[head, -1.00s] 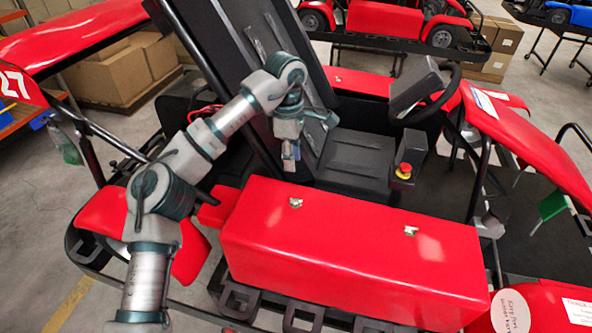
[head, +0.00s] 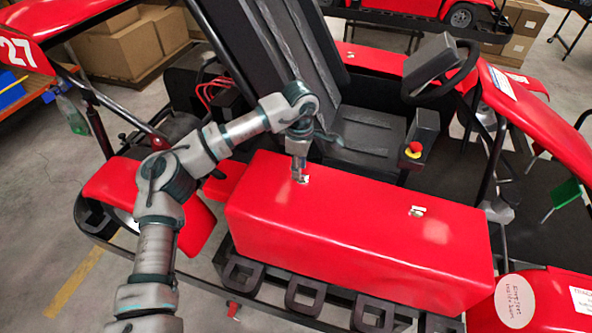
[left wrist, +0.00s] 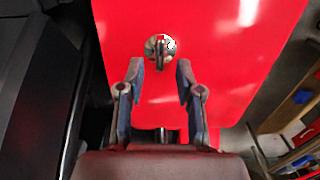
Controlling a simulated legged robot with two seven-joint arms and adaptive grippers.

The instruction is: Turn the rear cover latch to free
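The red side cover (head: 360,215) lies along the near side of the kart. The rear cover latch (head: 305,179) is a small metal fitting on its top, at the left end; in the left wrist view the latch (left wrist: 161,47) has a round base and a thin upright tab lying along the picture's vertical. My left gripper (head: 299,176) points down at this latch and partly hides it in the head view. In the left wrist view my left gripper (left wrist: 160,66) is open, with the latch just ahead of and between its fingertips, no contact visible. My right gripper is not in view.
A second latch (head: 416,211) sits further right on the cover. The black seat (head: 365,135), a red stop button (head: 413,150) and the steering wheel (head: 452,75) are behind the cover. A black step rail (head: 300,295) runs in front.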

